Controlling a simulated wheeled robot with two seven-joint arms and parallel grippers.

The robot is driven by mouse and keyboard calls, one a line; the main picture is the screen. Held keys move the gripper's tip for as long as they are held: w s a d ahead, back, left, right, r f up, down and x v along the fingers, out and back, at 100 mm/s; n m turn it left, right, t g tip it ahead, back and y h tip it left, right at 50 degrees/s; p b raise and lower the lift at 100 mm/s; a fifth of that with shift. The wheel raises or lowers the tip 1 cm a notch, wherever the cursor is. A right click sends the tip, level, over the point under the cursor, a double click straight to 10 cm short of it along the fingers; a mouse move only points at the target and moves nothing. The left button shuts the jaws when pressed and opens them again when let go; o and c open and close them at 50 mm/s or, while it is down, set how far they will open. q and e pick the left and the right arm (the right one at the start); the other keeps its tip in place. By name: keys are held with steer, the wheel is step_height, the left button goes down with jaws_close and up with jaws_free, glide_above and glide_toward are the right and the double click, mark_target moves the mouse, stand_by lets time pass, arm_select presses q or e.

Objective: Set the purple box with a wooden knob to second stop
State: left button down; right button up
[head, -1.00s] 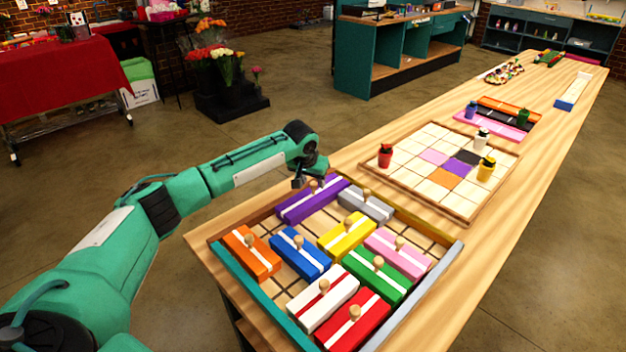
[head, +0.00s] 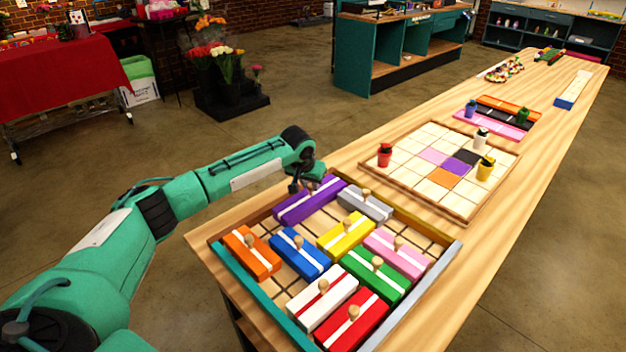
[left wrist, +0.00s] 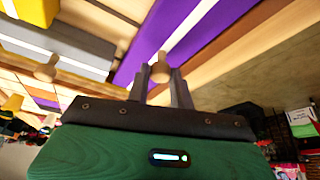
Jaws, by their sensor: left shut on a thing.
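The purple box (head: 295,210) with a white stripe lies along the far left edge of the sliding-block tray (head: 216,262). Its wooden knob shows in the left wrist view (left wrist: 160,68). My left gripper (head: 306,186) is over the box, and its fingers are shut on the knob, one on each side. In the left wrist view the purple box (left wrist: 235,22) runs diagonally behind the fingers (left wrist: 162,88). My right gripper is out of view.
The grey box (head: 366,204) lies right of the purple one. Orange (head: 252,256), blue (head: 300,255) and yellow (head: 345,237) boxes lie nearer, with several others. Bare grid shows between them. A tiled board (head: 400,185) with small pots stands behind.

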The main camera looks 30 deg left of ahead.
mark_target(294, 204)
arm_select(q)
steer(key=s+p, duration=0.1)
steer(key=s, duration=0.1)
steer(key=s+a+p, duration=0.1)
steer(key=s, duration=0.1)
steer(key=s+a+p, duration=0.1)
steer(key=s, duration=0.1)
steer(key=shift+a+r+p, duration=0.1)
steer(key=shift+r+p, duration=0.05)
steer(key=shift+p, duration=0.2)
steer(key=shift+s+a+p, duration=0.2)
steer(key=shift+s+p, duration=0.15)
steer(key=shift+s, duration=0.35)
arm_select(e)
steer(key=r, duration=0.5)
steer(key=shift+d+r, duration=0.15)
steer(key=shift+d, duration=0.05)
arm_select(q)
steer(key=c, duration=1.3)
jaws_free()
steer(key=shift+o, duration=0.2)
steer(key=b+v, duration=0.2)
steer(key=v, duration=1.1)
steer(key=shift+r+b, duration=0.25)
steer(key=shift+b, duration=0.15)
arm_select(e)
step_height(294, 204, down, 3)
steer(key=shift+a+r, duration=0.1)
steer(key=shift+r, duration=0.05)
